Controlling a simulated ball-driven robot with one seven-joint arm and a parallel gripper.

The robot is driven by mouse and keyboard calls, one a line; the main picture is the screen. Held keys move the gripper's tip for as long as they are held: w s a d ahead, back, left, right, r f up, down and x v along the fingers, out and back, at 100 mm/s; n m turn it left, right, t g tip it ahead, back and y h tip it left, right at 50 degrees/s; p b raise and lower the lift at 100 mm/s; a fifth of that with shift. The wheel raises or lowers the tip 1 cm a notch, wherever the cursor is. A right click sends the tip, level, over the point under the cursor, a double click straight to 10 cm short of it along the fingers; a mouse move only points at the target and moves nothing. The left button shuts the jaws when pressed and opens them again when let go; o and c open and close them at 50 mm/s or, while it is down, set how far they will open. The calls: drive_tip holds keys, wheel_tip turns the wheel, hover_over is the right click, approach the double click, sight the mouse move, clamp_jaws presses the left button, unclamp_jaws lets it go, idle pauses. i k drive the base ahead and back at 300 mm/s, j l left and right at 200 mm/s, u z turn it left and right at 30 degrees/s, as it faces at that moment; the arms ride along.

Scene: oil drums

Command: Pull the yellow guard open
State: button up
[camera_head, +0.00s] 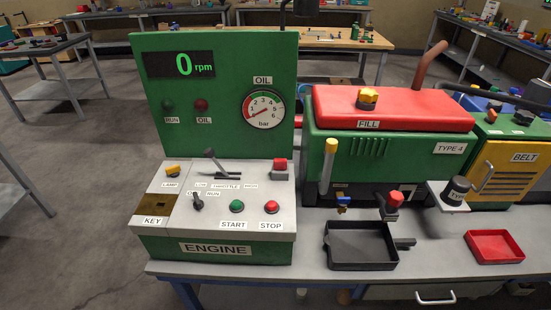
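The yellow guard (503,167) is a panel marked BELT on the front of the green machine at the right edge. It looks shut, lying against the machine's front. I cannot make out my gripper in this view.
A green engine panel (215,255) with levers and buttons stands on the left of the grey bench. A red-lidded machine (395,105) stands mid-right. A black tray (360,262), a red tray (494,247) and a black knob on a plate (456,190) lie in front.

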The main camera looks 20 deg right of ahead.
sight(502, 170)
drive_tip(key=z, duration=1.3)
drive_tip(key=i+u, duration=0.1)
drive_tip(key=i, duration=0.25)
